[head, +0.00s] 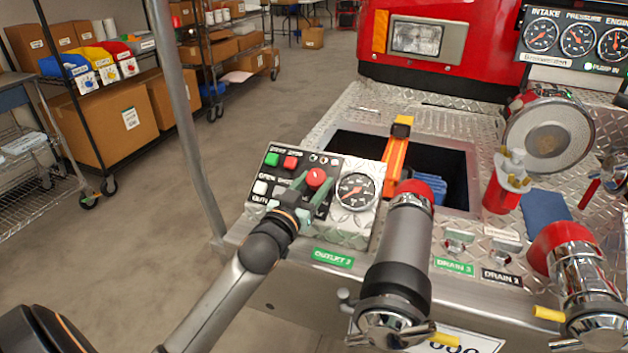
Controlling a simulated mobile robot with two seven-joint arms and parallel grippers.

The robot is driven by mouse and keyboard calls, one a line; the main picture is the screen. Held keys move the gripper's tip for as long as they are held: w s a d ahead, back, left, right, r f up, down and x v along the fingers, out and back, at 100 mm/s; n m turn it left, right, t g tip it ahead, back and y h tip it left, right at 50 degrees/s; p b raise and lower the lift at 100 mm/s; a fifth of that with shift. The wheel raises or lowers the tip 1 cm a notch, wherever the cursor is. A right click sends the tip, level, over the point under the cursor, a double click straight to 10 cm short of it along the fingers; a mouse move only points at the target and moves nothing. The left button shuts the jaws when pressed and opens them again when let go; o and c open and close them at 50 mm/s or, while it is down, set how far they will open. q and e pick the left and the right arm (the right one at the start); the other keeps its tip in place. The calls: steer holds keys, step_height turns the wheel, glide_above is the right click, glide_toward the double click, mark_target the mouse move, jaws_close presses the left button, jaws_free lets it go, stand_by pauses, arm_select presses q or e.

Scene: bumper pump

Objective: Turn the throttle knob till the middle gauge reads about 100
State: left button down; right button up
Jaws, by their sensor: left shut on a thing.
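A red knob (316,178) sits on a tilted control panel (283,173) at the truck's edge, among green, red and white buttons. My left gripper (312,188) reaches it from below, its fingers on either side of the knob and closed on it. The fingers hide part of the knob and some panel labels. The middle gauge (578,40), marked PRESSURE, stands between the INTAKE gauge (541,36) and the ENGINE gauge (614,44) at the top right. Its number is too small to read. My right gripper is not in view.
A round gauge (356,191) is on the panel's right side. A capped grey outlet pipe (402,245) stands close to its right, with chrome outlets (585,275) farther right. An orange-handled tool (396,155) rises behind the panel. Shelves with boxes (119,113) stand left; the floor between is clear.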

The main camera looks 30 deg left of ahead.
arm_select(q)
steer(key=shift+c, duration=1.4)
jaws_free()
steer(key=shift+s, duration=0.15)
steer(key=s+d, duration=0.2)
steer(key=s, duration=1)
steer(key=shift+p, duration=0.4)
